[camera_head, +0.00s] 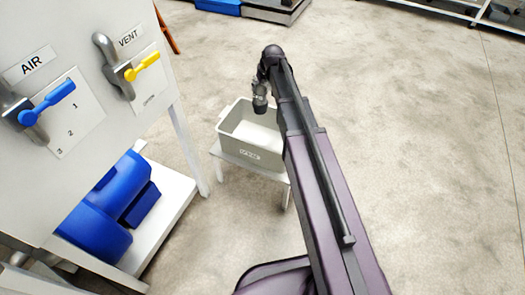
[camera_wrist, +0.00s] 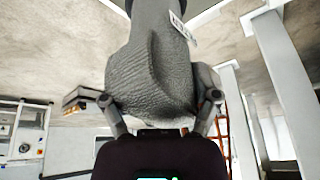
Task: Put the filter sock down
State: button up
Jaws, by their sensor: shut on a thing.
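The filter sock (camera_wrist: 150,65) is a grey, ribbed cloth bag with a white tag near its upper right. It fills the middle of the wrist view. My gripper (camera_wrist: 160,108) is shut on it, with one finger on each side. In the head view my gripper (camera_head: 260,98) hangs at the end of my arm, over or near the back left of a grey open bin (camera_head: 240,148). The sock cannot be made out in the head view, and its far end is cut off in the wrist view.
Left are a white panel with a blue AIR handle (camera_head: 50,102) and a yellow VENT handle (camera_head: 143,66), and a blue motor housing (camera_head: 110,205). The floor at right is clear.

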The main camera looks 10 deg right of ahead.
aim_at(261, 110)
notch_tip(261, 110, down, 13)
jog(key=b, duration=1.2)
jog(key=shift+f, duration=0.2)
notch_tip(261, 110, down, 6)
jog(key=b, duration=0.6)
jog(key=shift+f, duration=0.1)
jog(key=shift+f+b, duration=1.9)
jog(key=shift+b, duration=0.15)
jog(key=shift+f, duration=0.1)
jog(key=o, duration=1.2)
jog(key=shift+c, duration=0.2)
jog(key=shift+r, duration=0.2)
